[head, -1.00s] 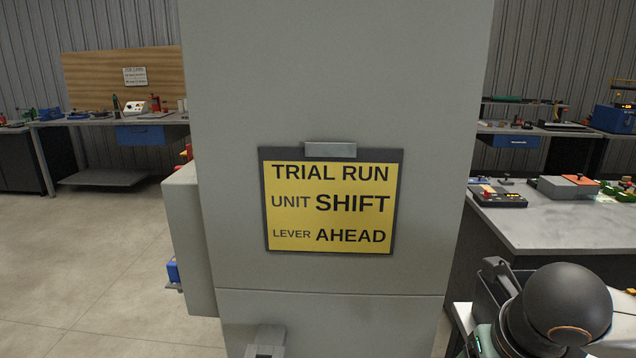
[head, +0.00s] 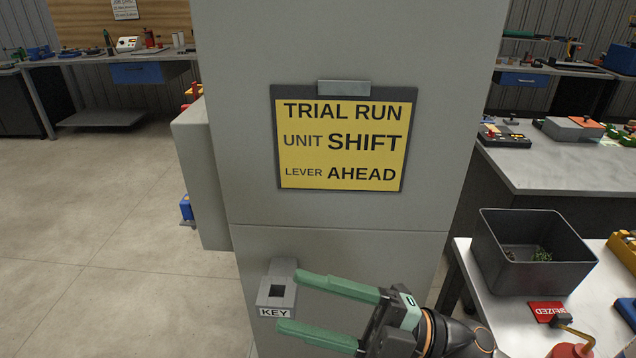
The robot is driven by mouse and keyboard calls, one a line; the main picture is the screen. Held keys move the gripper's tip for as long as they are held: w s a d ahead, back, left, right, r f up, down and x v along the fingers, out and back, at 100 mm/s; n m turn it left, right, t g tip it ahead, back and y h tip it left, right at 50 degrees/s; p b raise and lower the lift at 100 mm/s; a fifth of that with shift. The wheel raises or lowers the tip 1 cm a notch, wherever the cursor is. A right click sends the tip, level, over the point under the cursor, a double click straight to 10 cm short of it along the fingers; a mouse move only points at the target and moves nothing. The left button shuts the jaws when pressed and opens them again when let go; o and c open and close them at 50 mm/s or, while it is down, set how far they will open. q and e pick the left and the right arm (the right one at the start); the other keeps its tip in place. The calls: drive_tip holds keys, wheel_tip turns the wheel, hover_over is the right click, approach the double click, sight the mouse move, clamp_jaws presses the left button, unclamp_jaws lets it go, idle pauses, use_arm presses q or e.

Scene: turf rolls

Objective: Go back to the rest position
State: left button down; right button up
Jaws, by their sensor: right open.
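My right gripper (head: 318,315) shows at the bottom centre of the head view, with two long green fingers spread apart and nothing between them. It points left, in front of the lower part of a grey cabinet (head: 345,50). A small grey holder labelled KEY (head: 284,272) with a dark square opening is on the cabinet, just beyond the fingertips; I cannot tell whether they touch it. A yellow sign (head: 340,145) on the cabinet reads TRIAL RUN, UNIT SHIFT, LEVER AHEAD. My left gripper is not in view.
A dark open bin (head: 530,275) with some green bits inside stands on a white table at the right, near a red SEIZED tag (head: 547,312). A grey workbench (head: 560,170) stands behind it. The floor (head: 100,240) at the left is clear.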

drive_tip(key=w+d+f+m+t+h+p, duration=0.1)
drive_tip(key=w+d+f+m+t+h, duration=0.45)
drive_tip(key=m, duration=0.55)
drive_tip(key=w+d+f+m+t+h, duration=0.3)
drive_tip(key=d+f+m+t+h, duration=0.2)
drive_tip(key=f+m+t+h, duration=0.35)
drive_tip(key=s+d+f+m+g+h, duration=0.2)
drive_tip(key=s+f, duration=0.4)
drive_tip(key=f, duration=0.5)
drive_tip(key=s+d+f+m+g+h, duration=0.3)
drive_tip(key=s+d+f+m+g, duration=0.1)
drive_tip(key=f, duration=0.8)
drive_tip(key=s+d+m+p, duration=0.1)
drive_tip(key=s+m, duration=0.1)
drive_tip(key=s, duration=0.1)
drive_tip(key=shift+s+m, duration=0.2)
drive_tip(key=shift+m, duration=0.15)
